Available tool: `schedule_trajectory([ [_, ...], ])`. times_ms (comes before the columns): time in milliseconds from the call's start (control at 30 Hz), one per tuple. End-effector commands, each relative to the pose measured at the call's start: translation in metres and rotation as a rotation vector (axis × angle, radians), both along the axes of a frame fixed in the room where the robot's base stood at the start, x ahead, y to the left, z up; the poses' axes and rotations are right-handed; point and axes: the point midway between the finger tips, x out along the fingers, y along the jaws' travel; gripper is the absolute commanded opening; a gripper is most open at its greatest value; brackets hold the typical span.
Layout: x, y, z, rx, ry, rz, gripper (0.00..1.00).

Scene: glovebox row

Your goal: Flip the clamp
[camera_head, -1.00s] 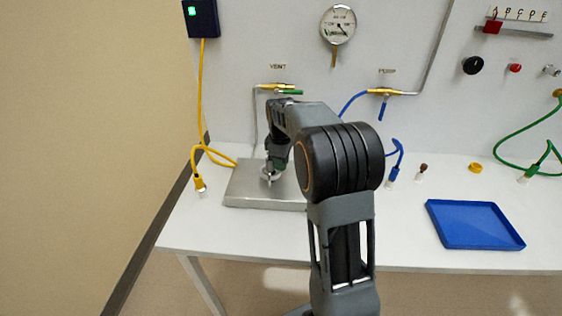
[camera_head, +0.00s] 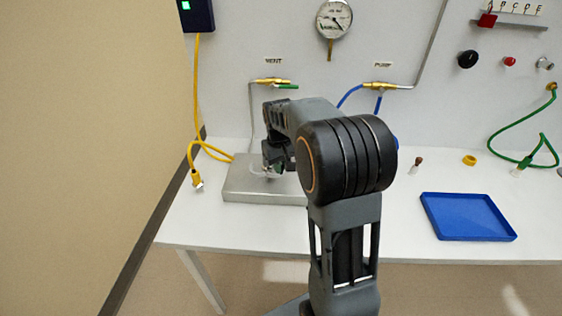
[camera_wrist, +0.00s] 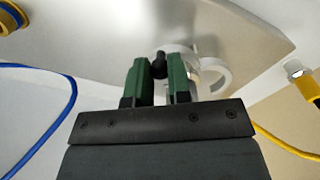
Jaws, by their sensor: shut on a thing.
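The clamp is a pale metal piece with rounded rings, seen in the wrist view (camera_wrist: 215,74) just beyond the fingertips, with a dark knob-like part between them. My gripper (camera_wrist: 161,72) has green fingers and is shut on the clamp at that dark part. In the head view, my gripper (camera_head: 270,168) is low over the grey metal plate (camera_head: 245,194) on the bench. The clamp (camera_head: 262,174) shows there only as a small bright bit. My fingers and arm hide most of it, and I cannot tell which way up it is.
A blue tray (camera_head: 468,217) lies at the right of the bench. A yellow cable connector (camera_head: 197,181) lies left of the plate. A brown-topped vial (camera_head: 416,165) and a yellow ring (camera_head: 469,160) stand at the back right. Valves and a gauge (camera_head: 334,18) are on the back wall.

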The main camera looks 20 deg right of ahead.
Motion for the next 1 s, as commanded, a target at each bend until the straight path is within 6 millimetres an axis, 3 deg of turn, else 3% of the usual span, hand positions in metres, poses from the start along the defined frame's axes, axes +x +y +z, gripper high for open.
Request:
schedule_trajectory([
  [433, -0.01, 0.01, 0.0, -0.001, 0.0, -0.272, 0.0],
  [1000, -0.012, 0.013, 0.0, 0.0, 0.0, -0.345, 0.0],
])
